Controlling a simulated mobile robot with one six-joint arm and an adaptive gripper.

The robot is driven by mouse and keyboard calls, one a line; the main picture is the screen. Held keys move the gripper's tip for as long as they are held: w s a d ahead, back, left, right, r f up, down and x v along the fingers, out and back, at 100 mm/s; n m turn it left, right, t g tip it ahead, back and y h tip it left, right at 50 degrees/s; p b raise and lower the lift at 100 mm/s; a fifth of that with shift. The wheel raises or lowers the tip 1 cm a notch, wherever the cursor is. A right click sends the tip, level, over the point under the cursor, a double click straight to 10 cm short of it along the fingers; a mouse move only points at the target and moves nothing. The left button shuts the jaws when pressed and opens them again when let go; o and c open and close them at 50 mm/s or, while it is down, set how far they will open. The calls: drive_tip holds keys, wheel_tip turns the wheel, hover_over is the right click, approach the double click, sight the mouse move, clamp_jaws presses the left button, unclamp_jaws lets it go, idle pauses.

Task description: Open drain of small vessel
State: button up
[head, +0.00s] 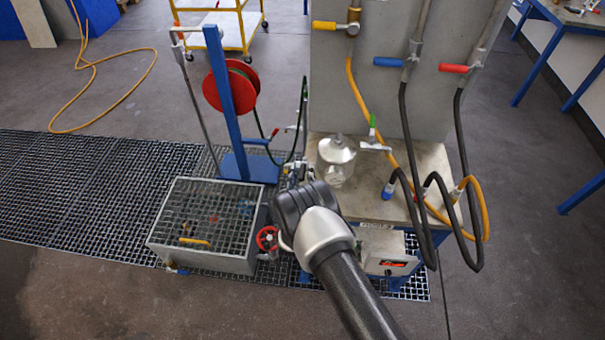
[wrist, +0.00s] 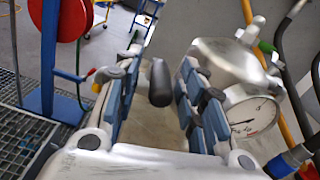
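The small vessel (head: 337,160) is a shiny metal body with a domed lid, standing on the pale bench top (head: 425,160). In the wrist view the vessel (wrist: 222,62) is at the right, with a round white dial gauge (wrist: 247,115) on its side. My gripper (head: 298,172) is beside the vessel's left side. In the wrist view its fingers (wrist: 163,68) are apart. A dark, rounded handle (wrist: 158,82) shows between them, pointing towards the camera, with a gap visible on both sides. I cannot tell for certain that it is the drain handle; what it joins is hidden.
A red hose reel (head: 231,87) on a blue post stands to the left. A grated metal box (head: 206,228) with a red handwheel (head: 267,239) is below left. Yellow and black hoses (head: 408,120) hang at the right. Open floor lies farther left.

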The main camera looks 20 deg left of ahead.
drive_tip(key=shift+w, duration=0.3)
drive_tip(key=shift+c, duration=0.4)
clamp_jaws()
